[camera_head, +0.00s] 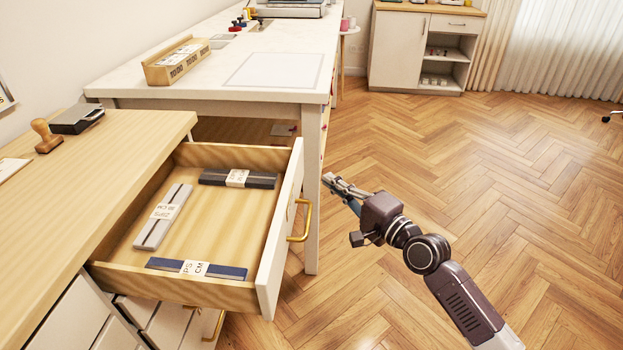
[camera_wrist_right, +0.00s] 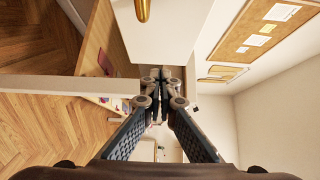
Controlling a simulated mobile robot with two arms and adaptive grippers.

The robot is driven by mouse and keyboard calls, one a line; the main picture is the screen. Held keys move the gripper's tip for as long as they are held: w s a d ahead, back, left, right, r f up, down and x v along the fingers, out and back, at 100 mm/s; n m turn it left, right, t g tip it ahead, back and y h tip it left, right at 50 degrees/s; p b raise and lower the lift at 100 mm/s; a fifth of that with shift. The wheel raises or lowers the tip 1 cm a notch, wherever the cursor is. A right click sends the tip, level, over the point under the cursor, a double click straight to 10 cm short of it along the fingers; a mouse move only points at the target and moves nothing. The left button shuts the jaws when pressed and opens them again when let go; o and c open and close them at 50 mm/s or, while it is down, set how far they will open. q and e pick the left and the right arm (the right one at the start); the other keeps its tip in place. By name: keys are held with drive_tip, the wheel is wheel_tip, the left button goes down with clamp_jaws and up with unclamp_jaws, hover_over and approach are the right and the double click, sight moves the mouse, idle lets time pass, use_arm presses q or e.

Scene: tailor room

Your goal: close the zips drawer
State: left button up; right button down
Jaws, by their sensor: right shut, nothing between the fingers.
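The zips drawer (camera_head: 205,262) is pulled open from the wooden-topped cabinet at the left in the head view. Its white front (camera_head: 281,230) faces right and carries a brass handle (camera_head: 303,222). Inside lie a black, a grey and a blue zip pack with paper bands. My right gripper (camera_head: 329,181) is to the right of the drawer front, apart from the handle, shut and empty. In the right wrist view my shut fingers (camera_wrist_right: 158,75) point ahead, with part of the brass handle (camera_wrist_right: 143,10) at the top edge. My left gripper is not in view.
A white table (camera_head: 215,93) stands behind the drawer, one leg (camera_head: 312,200) close to the drawer front. A stamp (camera_head: 46,136) and an ink pad (camera_head: 76,119) sit on the cabinet top. The parquet floor (camera_head: 450,170) at the right is clear.

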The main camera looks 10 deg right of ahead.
sight(301, 170)
drive_tip(key=w+a, duration=0.1)
drive_tip(key=a, duration=0.1)
drive_tip(key=w+a, duration=0.1)
drive_tip(key=a, duration=0.1)
drive_tip(key=shift+w, duration=0.2)
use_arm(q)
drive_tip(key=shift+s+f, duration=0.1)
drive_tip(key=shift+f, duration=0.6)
use_arm(e)
drive_tip(key=shift+w+a+f, duration=0.1)
drive_tip(key=shift+a, duration=0.15)
